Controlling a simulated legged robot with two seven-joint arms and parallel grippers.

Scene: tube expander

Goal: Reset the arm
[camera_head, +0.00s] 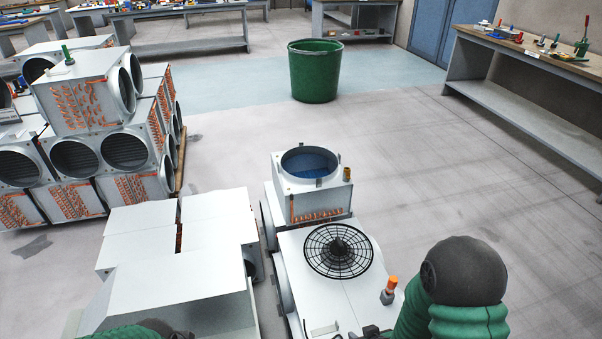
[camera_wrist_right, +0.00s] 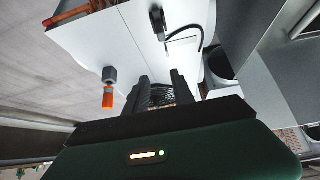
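My right arm (camera_head: 458,290), green with a dark rounded joint, comes in at the bottom right of the head view. Its gripper (camera_head: 370,333) is only partly in the head view, at the bottom edge. In the right wrist view the two dark fingers (camera_wrist_right: 161,88) stand apart with nothing between them; a black grille shows through the gap. A bit of my left arm (camera_head: 130,333) shows at the bottom left; its gripper is out of sight. An orange-topped grey piece (camera_head: 389,289) is on the white unit (camera_head: 312,262) beside my right arm; it also shows in the wrist view (camera_wrist_right: 108,92).
A square white housing (camera_head: 318,184) with a round opening is behind the black fan grille (camera_head: 338,250). White boxes (camera_head: 180,262) are at left, with stacked coil units (camera_head: 100,130) beyond. A green bin (camera_head: 314,72) and a workbench (camera_head: 530,90) stand farther off. Floor at right is clear.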

